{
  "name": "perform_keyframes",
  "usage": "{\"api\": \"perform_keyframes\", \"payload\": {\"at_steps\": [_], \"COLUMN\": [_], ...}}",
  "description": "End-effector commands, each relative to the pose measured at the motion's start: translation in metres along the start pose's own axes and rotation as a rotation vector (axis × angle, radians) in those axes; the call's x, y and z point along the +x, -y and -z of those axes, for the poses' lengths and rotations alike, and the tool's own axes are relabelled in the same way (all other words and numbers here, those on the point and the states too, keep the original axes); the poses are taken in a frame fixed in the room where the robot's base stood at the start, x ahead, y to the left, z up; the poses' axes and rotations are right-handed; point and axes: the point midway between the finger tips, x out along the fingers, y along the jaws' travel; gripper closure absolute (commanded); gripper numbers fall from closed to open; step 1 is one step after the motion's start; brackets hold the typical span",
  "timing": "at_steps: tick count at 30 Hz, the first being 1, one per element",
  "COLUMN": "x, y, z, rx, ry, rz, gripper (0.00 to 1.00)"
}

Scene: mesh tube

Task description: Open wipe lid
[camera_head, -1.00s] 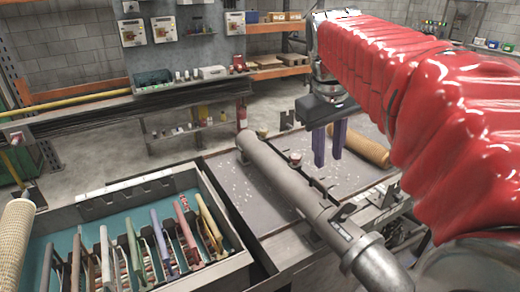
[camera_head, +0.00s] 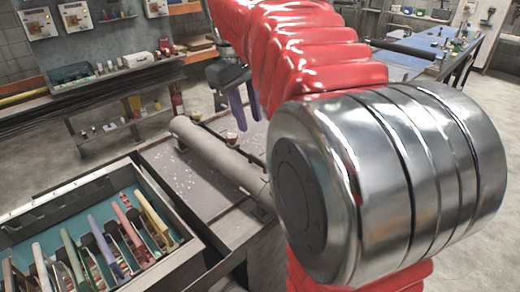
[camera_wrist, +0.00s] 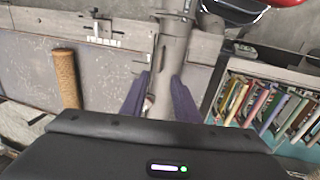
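My gripper (camera_head: 248,121) has two purple fingers pointing down, apart and empty. In the head view it hangs above the bench behind the grey tube (camera_head: 215,153). In the wrist view the gripper (camera_wrist: 160,85) is open, and the tube (camera_wrist: 173,48) runs up the picture beyond the fingers. I cannot make out a wipe lid for certain in either view. A small red-topped container (camera_head: 232,137) stands on the bench just below the fingers. A small pale object (camera_wrist: 148,103) shows beside the left finger in the wrist view.
A teal-lined crate (camera_head: 45,205) with several coloured tools stands left of the tube. A shelf unit (camera_head: 110,85) with boxes and bottles is behind. A tan woven roll (camera_wrist: 66,78) lies on the bench. My arm hides the right of the bench.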

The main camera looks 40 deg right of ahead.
Motion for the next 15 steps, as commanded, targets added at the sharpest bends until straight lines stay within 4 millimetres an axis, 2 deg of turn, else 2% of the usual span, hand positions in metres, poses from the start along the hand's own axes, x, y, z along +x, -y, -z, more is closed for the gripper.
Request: {"api": "perform_keyframes", "payload": {"at_steps": [15], "x": [0.080], "y": [-0.001], "z": [-0.002], "rx": [0.005], "ry": [0.004], "rz": [0.001], "gripper": [0.72]}}
